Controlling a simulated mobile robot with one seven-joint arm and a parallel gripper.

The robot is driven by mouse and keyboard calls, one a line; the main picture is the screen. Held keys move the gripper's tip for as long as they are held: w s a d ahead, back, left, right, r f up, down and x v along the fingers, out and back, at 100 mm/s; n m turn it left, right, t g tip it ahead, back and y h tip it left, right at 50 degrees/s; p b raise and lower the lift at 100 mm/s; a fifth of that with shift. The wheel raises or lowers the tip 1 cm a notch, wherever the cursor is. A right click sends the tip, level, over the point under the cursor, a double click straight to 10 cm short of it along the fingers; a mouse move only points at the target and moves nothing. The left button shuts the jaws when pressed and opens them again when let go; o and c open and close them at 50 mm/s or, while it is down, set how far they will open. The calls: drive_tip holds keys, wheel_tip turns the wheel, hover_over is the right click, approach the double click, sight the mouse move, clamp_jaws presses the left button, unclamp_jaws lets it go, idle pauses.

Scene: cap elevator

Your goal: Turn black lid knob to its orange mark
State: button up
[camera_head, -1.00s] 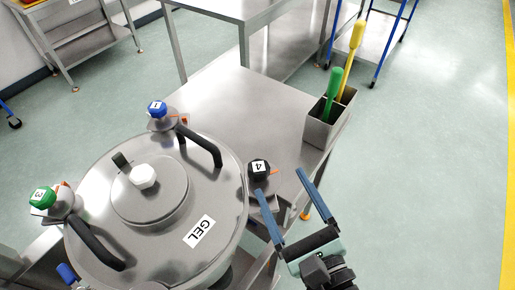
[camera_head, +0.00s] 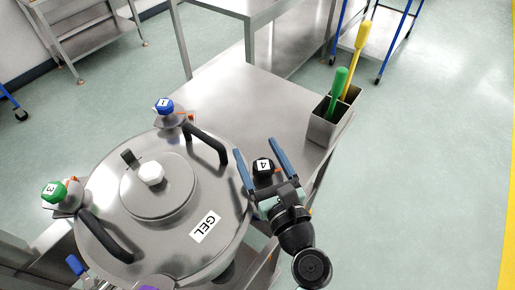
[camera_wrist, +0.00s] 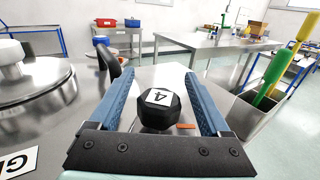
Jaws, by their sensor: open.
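The black knob (camera_head: 263,166), labelled 4, stands at the right side of the steel pot's lid (camera_head: 110,215). My gripper (camera_head: 259,158) is open, with one blue finger on each side of the black knob. In the wrist view the black knob (camera_wrist: 159,107) sits between the fingers with a gap on both sides. An orange mark (camera_wrist: 186,126) shows just right of the knob's base in the wrist view. The lower part of the knob is partly hidden by my gripper's crossbar.
A blue knob (camera_head: 165,106) and a green knob (camera_head: 54,191) stand at other points of the lid's edge. Black handles (camera_head: 205,143) rise from the lid. A steel holder (camera_head: 325,128) with green and yellow handled tools stands right on the table, whose middle is clear.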

drive_tip(key=shift+w+a, duration=0.1)
drive_tip(key=shift+w, duration=0.15)
clamp_jaws()
idle(0.3)
